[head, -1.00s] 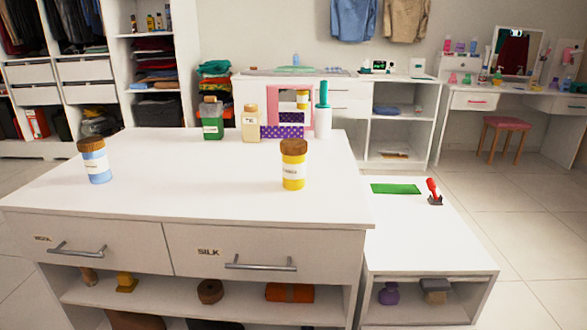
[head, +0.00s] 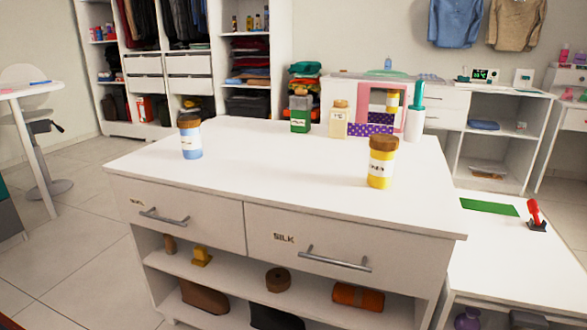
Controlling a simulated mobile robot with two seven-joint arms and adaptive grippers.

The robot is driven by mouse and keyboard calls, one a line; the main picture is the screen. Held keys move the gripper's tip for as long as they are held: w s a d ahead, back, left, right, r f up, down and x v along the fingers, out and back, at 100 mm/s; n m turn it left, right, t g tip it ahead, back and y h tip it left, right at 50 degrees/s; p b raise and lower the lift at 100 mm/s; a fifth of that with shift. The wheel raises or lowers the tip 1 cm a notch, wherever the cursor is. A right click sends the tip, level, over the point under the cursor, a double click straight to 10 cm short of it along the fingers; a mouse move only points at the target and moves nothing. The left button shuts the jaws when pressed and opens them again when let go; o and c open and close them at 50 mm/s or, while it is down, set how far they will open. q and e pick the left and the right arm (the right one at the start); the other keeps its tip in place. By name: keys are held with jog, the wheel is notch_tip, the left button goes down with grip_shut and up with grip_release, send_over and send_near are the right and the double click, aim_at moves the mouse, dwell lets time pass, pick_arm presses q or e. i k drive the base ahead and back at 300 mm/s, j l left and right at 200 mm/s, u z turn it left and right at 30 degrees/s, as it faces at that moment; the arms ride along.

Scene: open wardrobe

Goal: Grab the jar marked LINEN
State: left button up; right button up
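Several labelled jars stand upright on the white dresser top (head: 270,165). A blue jar with a brown lid (head: 190,137) is at the left. A yellow jar with a brown lid (head: 381,162) is at the front right. A green jar with a grey lid (head: 300,112) and a cream jar with a tan lid (head: 339,119) stand at the back. The label writing is too small to read, so I cannot tell which is marked LINEN. Neither of my grippers is in view.
A pink-framed box with a purple dotted base (head: 380,112) and a white bottle with a teal top (head: 415,112) stand behind the jars. A lower white table (head: 500,250) with a green mat (head: 489,207) adjoins at right. Floor is clear at left.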

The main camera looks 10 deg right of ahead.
aim_at(380, 164)
jog(key=z, duration=0.5)
jog(key=l+z, duration=0.1)
jog(key=z, duration=0.85)
jog(key=i+z, duration=0.1)
jog(key=z, duration=0.9)
jog(key=i+z, duration=0.1)
jog(key=z, duration=0.85)
jog(key=i+j+z, duration=0.15)
jog(key=z, duration=0.2)
jog(key=j+z, duration=0.35)
jog(key=j+u, duration=0.1)
jog(key=u, duration=0.35)
jog(key=i+j+u, duration=0.1)
jog(key=u, duration=0.3)
jog(key=j+u, duration=0.1)
jog(key=u, duration=0.35)
jog(key=i+u, duration=0.1)
jog(key=u, duration=0.3)
jog(key=i+j+u, duration=0.1)
jog(key=u, duration=0.35)
jog(key=i+u, duration=0.1)
jog(key=u, duration=0.35)
